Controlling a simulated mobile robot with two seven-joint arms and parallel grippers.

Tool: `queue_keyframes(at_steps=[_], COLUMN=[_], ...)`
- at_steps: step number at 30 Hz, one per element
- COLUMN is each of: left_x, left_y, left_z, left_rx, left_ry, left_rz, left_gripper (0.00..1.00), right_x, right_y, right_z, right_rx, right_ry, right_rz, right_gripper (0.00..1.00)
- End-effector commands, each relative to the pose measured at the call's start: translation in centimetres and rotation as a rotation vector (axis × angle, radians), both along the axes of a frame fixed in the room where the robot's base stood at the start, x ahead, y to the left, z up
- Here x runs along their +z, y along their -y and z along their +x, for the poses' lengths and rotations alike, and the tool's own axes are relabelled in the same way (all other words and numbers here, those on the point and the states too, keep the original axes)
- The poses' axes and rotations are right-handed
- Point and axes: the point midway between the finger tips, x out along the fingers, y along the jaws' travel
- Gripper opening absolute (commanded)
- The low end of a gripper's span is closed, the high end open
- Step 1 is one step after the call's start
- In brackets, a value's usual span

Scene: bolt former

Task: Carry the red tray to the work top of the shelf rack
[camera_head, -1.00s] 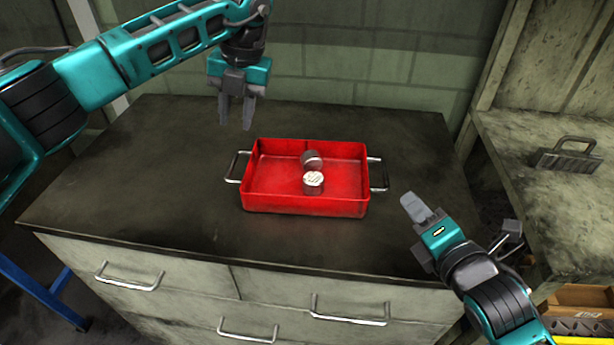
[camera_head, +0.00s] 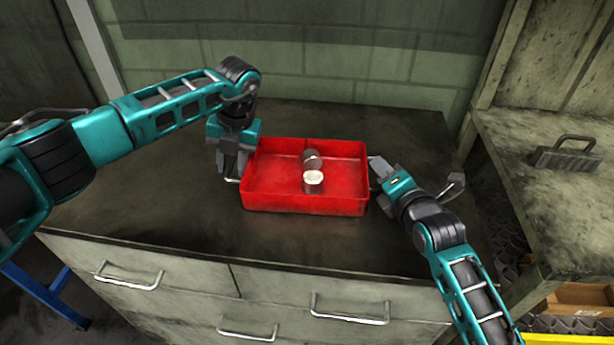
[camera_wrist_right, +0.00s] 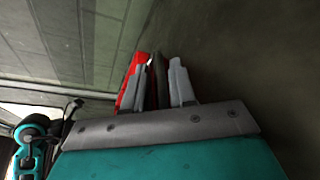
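The red tray (camera_head: 305,205) sits on the dark cabinet top, with two metal cylinders (camera_head: 312,180) in it. My left gripper (camera_head: 232,174) points down at the tray's left handle (camera_head: 233,181) and hides most of it. I cannot tell whether its fingers are open or closed there. My right gripper (camera_head: 376,168) is at the tray's right side, where the right handle is largely hidden. In the right wrist view, the right gripper (camera_wrist_right: 166,82) has its fingers apart, with the red tray wall (camera_wrist_right: 130,82) beside the left finger.
The cabinet top (camera_head: 130,200) is clear around the tray. At the right stands a wooden bench or shelf (camera_head: 500,150) bearing a grey metal block with a handle (camera_head: 566,155). A brick wall is behind. A cardboard box (camera_head: 580,297) is at the lower right.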

Motion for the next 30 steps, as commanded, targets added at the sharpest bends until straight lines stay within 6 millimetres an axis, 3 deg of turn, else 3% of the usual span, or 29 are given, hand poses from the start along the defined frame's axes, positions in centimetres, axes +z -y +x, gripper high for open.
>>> queue_keyframes(at_steps=[8,16,19,30], left_x=[-0.13,-0.1,-0.09,-0.06], left_y=[-0.01,0.0,0.0,-0.01], left_z=[0.0,0.0,0.0,0.01], left_rx=[0.0,0.0,0.0,0.0], left_ry=[0.0,0.0,0.0,0.0], left_rz=[0.0,0.0,0.0,0.0], left_gripper=[0.33,0.09,0.0,0.0], right_x=[-0.01,-0.02,-0.01,-0.02], right_y=[-0.02,0.0,0.0,0.01], right_z=[0.1,0.08,0.07,0.06], right_rx=[0.0,0.0,0.0,0.0], right_ry=[0.0,0.0,0.0,0.0], right_rz=[0.0,0.0,0.0,0.0], right_gripper=[0.25,0.01,0.0,0.0])
